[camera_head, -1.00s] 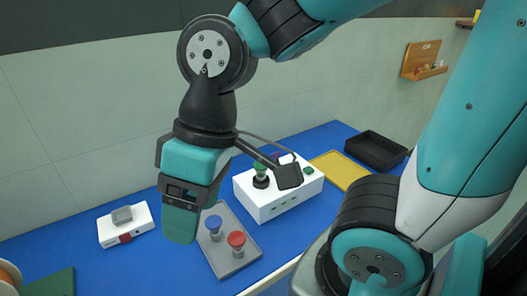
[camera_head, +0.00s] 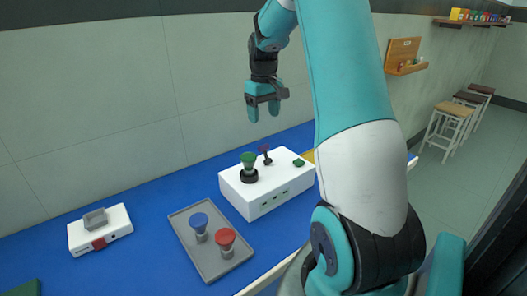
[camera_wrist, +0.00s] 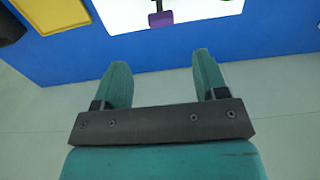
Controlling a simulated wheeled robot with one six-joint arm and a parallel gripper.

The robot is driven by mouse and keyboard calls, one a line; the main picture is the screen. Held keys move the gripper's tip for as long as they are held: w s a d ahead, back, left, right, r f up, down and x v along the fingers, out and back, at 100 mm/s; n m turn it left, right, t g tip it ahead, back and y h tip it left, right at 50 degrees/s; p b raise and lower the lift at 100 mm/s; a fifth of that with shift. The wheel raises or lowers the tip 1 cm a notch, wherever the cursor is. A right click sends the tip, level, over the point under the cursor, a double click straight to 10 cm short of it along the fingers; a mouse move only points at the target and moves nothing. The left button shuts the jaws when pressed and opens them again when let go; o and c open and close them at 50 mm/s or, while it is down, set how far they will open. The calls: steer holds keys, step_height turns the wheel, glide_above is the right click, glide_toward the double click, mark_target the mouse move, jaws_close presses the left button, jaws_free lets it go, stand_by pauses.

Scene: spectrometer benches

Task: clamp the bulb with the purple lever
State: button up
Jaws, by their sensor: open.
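The white spectrometer box (camera_head: 275,196) stands on the blue bench in the head view. A green-topped bulb (camera_head: 248,162) sits upright in the black round socket (camera_head: 249,176) on its top. The purple lever (camera_head: 264,149) stands up beside the bulb, towards the back right; its purple end (camera_wrist: 161,19) also shows at the top of the wrist view, beyond the fingertips. My gripper (camera_head: 264,112) is open and empty, raised above and behind the box. In the wrist view my open gripper (camera_wrist: 158,75) has a clear gap between its fingers.
A grey tray (camera_head: 181,224) with a blue-topped bulb (camera_head: 199,225) and a red-topped bulb (camera_head: 226,240) lies left of the box. A small white device (camera_head: 118,223) is farther left. A yellow tray (camera_wrist: 49,12) and a black tray (camera_wrist: 8,28) show in the wrist view.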

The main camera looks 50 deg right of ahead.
mark_target(263, 149)
step_height(263, 149, down, 13)
steer(key=shift+a+r+p, duration=0.1)
steer(key=shift+p, duration=0.55)
steer(key=c, duration=0.9)
